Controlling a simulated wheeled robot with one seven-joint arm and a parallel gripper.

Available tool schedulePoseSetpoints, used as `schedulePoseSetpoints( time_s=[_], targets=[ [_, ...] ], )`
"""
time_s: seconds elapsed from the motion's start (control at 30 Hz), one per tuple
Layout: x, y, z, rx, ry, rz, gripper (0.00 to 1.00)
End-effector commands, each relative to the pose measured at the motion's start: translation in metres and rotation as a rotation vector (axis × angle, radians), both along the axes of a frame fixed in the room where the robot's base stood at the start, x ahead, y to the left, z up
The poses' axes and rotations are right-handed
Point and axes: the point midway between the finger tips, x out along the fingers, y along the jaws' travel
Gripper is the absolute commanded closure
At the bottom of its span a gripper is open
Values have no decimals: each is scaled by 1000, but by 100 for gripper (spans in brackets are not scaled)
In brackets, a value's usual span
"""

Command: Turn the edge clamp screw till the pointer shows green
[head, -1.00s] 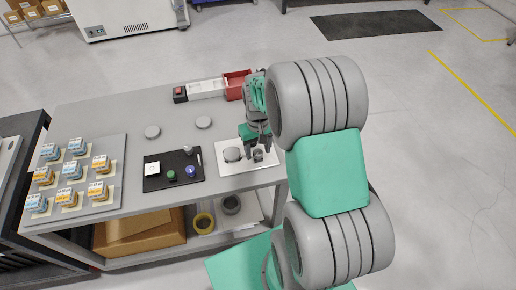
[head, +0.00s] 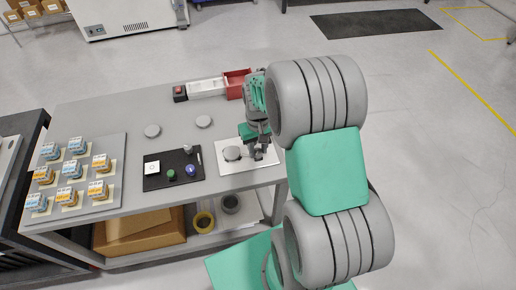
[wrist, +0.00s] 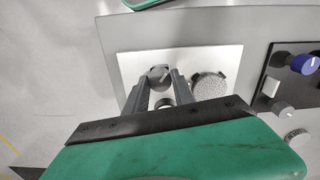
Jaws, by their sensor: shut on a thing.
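The white fixture plate (head: 238,167) lies at the front right of the grey bench. A round grey disc with small edge clamps (wrist: 209,87) is on it and also shows in the head view (head: 232,153). My gripper (head: 258,154) points down at the plate's right part. In the wrist view my gripper (wrist: 161,78) is shut on the grey clamp screw knob (wrist: 158,74), a finger on either side. The fingers partly hide the knob. I cannot make out a pointer or any green on the fixture.
A black panel (head: 160,184) with several knobs and a white square stands just left of the plate. A tray of blue and orange blocks (head: 110,185) is farther left.

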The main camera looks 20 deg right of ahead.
Motion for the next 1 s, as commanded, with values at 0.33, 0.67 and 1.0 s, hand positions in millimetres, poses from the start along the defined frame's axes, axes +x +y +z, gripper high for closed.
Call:
schedulePoseSetpoints(
  time_s=[0.33,0.67,1.0],
  targets=[
    [1,0,-1,0,-1,-265,100],
    [1,0,1,0,-2,-422,100],
    [0,0,1,0,-1,-420,52]
  ],
)
